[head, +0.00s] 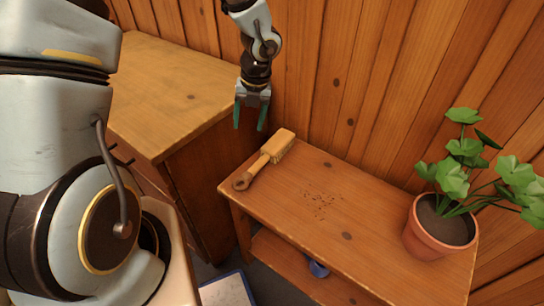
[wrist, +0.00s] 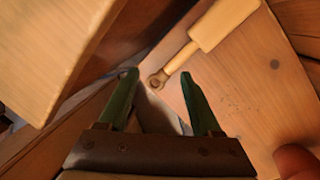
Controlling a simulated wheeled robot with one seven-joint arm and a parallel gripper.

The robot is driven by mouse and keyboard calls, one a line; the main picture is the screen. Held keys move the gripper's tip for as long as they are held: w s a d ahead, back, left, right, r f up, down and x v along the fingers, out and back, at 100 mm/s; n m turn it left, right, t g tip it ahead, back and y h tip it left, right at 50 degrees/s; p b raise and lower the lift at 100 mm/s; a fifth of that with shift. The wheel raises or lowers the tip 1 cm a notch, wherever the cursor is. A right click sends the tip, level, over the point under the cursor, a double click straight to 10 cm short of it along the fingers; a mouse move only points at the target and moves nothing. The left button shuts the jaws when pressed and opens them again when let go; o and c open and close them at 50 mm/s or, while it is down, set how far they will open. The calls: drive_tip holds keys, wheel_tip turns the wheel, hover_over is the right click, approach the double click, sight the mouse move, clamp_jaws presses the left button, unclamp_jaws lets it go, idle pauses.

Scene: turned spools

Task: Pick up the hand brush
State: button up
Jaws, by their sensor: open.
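The hand brush (head: 267,157) is wooden, with a wide pale head and a slim handle ending in a dark-ringed eyelet. It lies near the left end of the small wooden table (head: 350,232), its head toward the wall. In the wrist view, the hand brush (wrist: 203,41) lies ahead of the fingertips, its eyelet end nearest. My gripper (head: 250,117) has green fingers pointing down, spread apart with nothing between them. It is above the table's back left area, apart from the brush. It also shows in the wrist view (wrist: 159,75).
A taller wooden cabinet (head: 180,85) stands close on the left of the table. A potted plant (head: 440,225) stands at the table's right end. Dark crumbs (head: 321,204) lie mid-table. A blue object (head: 318,269) sits on the lower shelf. A plank wall rises behind.

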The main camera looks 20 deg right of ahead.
sight(265, 157)
drive_tip(key=s+d+f+m+b, duration=0.1)
drive_tip(key=s+d+f+m, duration=0.1)
drive_tip(key=d+f+m, duration=0.45)
drive_tip(key=shift+m, duration=0.35)
drive_tip(key=f, duration=0.3)
drive_tip(key=w+a+f, duration=0.1)
drive_tip(key=f, duration=0.2)
drive_tip(key=w+a+f, duration=0.1)
drive_tip(key=f, duration=0.2)
clamp_jaws()
